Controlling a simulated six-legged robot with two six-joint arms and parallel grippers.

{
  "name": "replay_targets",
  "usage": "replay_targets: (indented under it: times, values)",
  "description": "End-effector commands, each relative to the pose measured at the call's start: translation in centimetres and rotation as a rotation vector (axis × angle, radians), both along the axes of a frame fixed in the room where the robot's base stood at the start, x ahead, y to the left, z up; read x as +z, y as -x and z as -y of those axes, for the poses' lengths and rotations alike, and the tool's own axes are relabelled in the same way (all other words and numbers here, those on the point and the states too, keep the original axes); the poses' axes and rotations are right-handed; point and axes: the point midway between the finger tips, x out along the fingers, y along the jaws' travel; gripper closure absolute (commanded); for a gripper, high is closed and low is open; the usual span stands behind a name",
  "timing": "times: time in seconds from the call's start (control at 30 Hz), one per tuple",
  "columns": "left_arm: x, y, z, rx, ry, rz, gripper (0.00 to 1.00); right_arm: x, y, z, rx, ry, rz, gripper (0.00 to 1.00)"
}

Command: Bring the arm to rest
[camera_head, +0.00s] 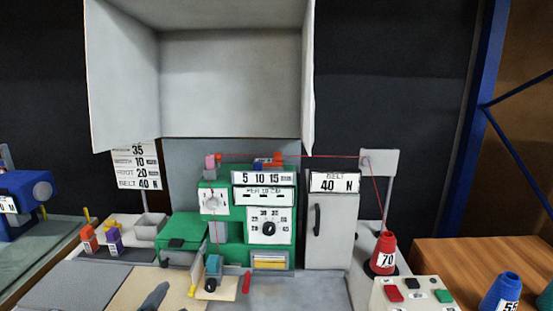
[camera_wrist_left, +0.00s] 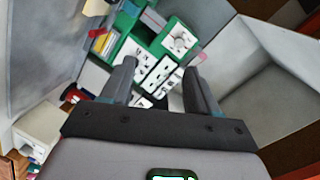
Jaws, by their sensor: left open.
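My left gripper (camera_wrist_left: 160,75) shows in the left wrist view with its two dark fingers spread apart and nothing between them. Beyond the fingers, the green and white binding machine (camera_wrist_left: 157,50) appears tilted. In the head view the same machine (camera_head: 268,210) stands upright at the middle of the bench, with a dial and number plates on its front. I cannot make out my left gripper for certain in the head view. My right gripper shows in neither view.
An open white cabinet (camera_head: 230,85) hangs above the machine. A grey belt cabinet (camera_head: 331,230) stands to its right. A red thread cone (camera_head: 384,255) marked 70 stands near a button panel (camera_head: 412,293). A dark grey object (camera_head: 155,297) lies on the beige piece at the front.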

Motion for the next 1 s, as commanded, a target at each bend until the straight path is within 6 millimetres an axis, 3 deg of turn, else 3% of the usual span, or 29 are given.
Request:
replay_targets:
  times: [0.2, 0.37, 0.47, 0.6, 0.7, 0.8, 1.0]
  values:
    - [-7.2, -0.5, 0.0, -0.009, -0.021, -0.194, 0.4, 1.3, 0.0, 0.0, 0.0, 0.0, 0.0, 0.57]
    - [-14.5, 1.0, 0.6, -0.025, 0.036, -0.396, 0.4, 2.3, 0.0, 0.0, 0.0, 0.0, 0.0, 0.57]
    - [-20.3, 3.6, 1.5, -0.014, 0.15, -0.581, 0.4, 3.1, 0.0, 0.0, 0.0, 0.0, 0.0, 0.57]
    - [-28.9, 10.6, 3.9, 0.091, 0.439, -0.919, 0.4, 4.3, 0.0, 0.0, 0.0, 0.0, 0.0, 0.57]
    - [-33.0, 16.4, 6.0, 0.259, 0.682, -1.156, 0.4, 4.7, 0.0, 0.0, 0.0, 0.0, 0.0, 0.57]
    - [-34.5, 19.8, 7.5, 0.444, 0.869, -1.292, 0.4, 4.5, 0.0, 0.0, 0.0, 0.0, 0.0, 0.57]
    - [-34.4, 21.5, 8.1, 0.748, 1.105, -1.356, 0.4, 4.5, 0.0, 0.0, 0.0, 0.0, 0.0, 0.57]
